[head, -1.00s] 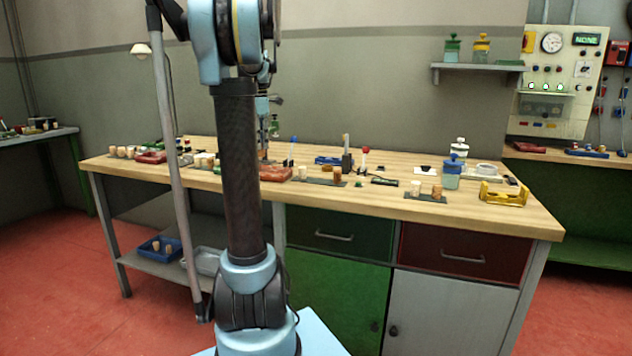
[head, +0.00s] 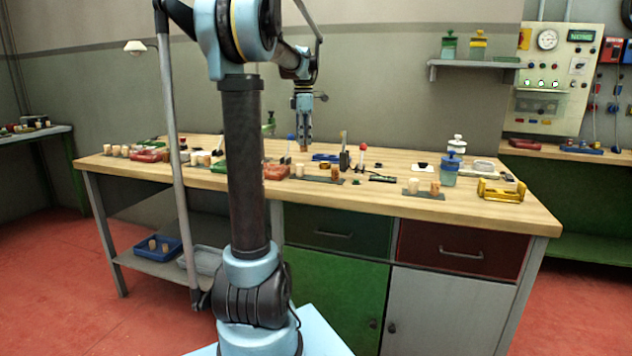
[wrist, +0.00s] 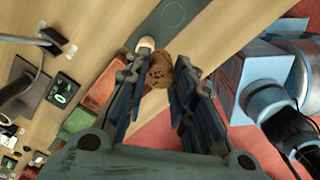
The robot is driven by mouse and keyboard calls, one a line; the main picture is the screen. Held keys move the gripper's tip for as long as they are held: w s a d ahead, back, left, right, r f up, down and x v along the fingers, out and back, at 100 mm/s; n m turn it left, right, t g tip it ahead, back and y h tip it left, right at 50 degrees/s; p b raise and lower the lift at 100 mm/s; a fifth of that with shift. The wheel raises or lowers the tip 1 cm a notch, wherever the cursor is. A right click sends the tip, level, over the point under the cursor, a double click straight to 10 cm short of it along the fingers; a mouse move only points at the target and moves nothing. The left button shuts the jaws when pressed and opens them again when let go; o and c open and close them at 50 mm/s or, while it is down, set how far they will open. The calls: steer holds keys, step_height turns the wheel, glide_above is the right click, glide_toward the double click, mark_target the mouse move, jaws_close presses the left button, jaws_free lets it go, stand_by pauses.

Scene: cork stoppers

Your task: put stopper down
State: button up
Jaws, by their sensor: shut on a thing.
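My gripper (head: 304,146) is over the workbench, pointing down, above a dark strip mat (head: 317,179). It is shut on a brown speckled cork stopper (wrist: 160,71), which shows between the fingertips in the wrist view and as a small brown tip (head: 303,149) in the head view. The held stopper is above the bench top. A pale stopper (head: 299,171) stands at the left end of the mat, below my gripper. A browner stopper (head: 335,177) stands near its right end.
A red block (head: 276,172) lies left of the mat. A blue-knobbed post (head: 291,146) and a red-knobbed post (head: 362,157) stand nearby. The front bench edge is mostly bare.

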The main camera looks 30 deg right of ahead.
steer(key=s+d, duration=0.2)
steer(key=d, duration=0.2)
glide_above(317, 178)
steer(key=shift+m, duration=0.3)
steer(key=shift+f, duration=5.05)
steer(key=shift+f, duration=0.1)
steer(key=o, duration=0.7)
